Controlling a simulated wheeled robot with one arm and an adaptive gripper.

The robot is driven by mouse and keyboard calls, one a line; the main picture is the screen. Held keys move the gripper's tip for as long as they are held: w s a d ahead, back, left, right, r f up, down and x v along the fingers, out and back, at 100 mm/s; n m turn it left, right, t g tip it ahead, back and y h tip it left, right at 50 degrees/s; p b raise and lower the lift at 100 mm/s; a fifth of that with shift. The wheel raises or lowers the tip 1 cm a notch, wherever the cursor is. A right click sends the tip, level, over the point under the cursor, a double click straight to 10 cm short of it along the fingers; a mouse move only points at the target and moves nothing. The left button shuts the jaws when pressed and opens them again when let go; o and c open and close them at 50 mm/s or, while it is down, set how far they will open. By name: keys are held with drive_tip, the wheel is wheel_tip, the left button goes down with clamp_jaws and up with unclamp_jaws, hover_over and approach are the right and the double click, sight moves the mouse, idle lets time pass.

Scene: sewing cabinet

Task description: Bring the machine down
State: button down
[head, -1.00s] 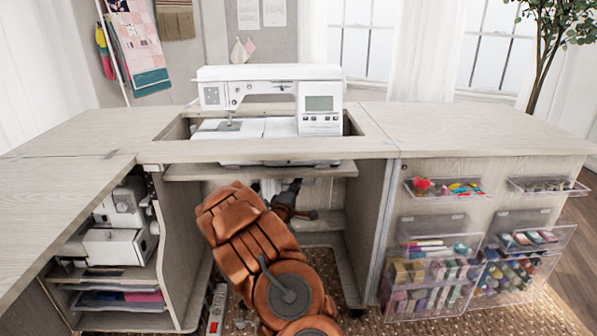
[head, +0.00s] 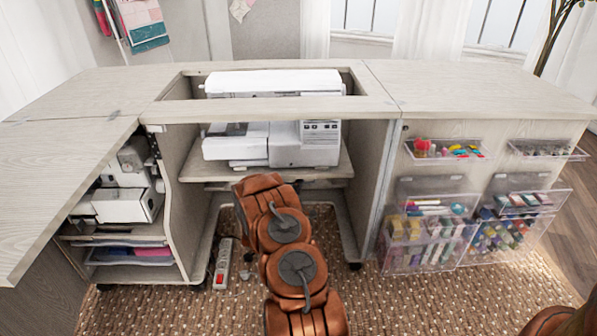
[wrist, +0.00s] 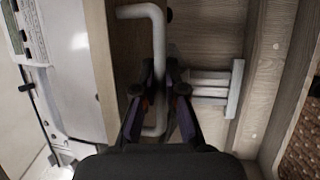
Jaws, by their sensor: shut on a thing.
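The white sewing machine (head: 278,140) stands upright on a wooden lift platform (head: 203,172), low inside the cabinet's opening. Its top (head: 275,82) shows through the tabletop cutout, with the tabletop's front strip crossing in front of it. In the wrist view, the machine's body (wrist: 72,60) is at the left, beside the wood. My gripper (wrist: 160,92) is shut on a pale bar handle (wrist: 158,40), with a finger on each side. In the head view, my gripper and the handle are hidden below the platform behind my arm.
The tabletop's front strip (head: 270,109) spans the opening. Clear bins of supplies (head: 430,235) hang at the right. A second machine (head: 125,195) sits on the left shelf. A power strip (head: 223,262) lies on the rug. The right tabletop (head: 470,90) is bare.

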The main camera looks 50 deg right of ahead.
wheel_tip(320, 180, down, 9)
drive_tip(key=shift+s, duration=0.25)
drive_tip(key=shift+d+f, duration=0.1)
idle(0.3)
drive_tip(key=c, duration=1.5)
unclamp_jaws()
drive_tip(key=shift+c, duration=0.2)
drive_tip(key=shift+w, duration=0.2)
drive_tip(key=v, duration=1.2)
